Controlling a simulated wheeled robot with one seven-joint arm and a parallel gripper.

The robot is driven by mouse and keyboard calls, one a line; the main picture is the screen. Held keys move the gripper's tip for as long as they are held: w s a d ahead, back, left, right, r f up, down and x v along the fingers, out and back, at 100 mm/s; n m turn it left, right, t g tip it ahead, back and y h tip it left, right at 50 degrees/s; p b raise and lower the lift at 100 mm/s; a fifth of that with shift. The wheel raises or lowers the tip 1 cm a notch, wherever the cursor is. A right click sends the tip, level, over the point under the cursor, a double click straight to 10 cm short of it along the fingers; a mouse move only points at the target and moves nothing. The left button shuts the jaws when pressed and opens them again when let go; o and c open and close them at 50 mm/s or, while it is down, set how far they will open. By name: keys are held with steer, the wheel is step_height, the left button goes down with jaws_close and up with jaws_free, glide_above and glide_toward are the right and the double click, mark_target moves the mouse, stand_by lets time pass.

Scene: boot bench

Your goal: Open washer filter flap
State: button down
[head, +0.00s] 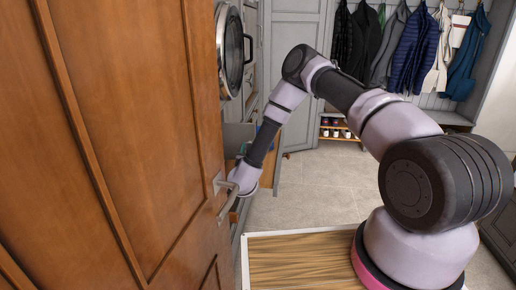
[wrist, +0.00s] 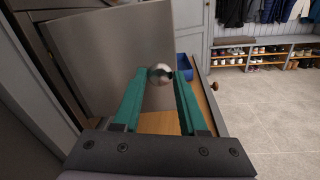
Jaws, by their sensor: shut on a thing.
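The washer shows in the head view as a round glass door with a metal rim (head: 247,50), partly hidden by a wooden door's edge. In the wrist view my gripper (wrist: 160,76) has its two green fingers closed on a round, shiny metal knob (wrist: 160,72). Behind the knob is a tilted plain grey panel (wrist: 112,50); I cannot tell whether the knob belongs to it. No filter flap can be made out for certain. In the head view my arm reaches down to the left, and its fingers are hidden behind the wooden door.
The brown wooden door (head: 130,140) with a lever handle (head: 228,202) fills the left of the head view, close to my wrist. An open drawer with a wooden inside (wrist: 160,122) and a blue bin (wrist: 184,66) lies beyond my fingers. Tiled floor (head: 320,185) is clear; coats hang behind.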

steer(key=shift+s+a+h, duration=0.1)
steer(key=shift+s+h, duration=0.15)
steer(key=shift+h, duration=0.25)
steer(key=shift+m, duration=0.3)
steer(key=shift+c, duration=2.2)
jaws_free()
step_height(320, 180, up, 10)
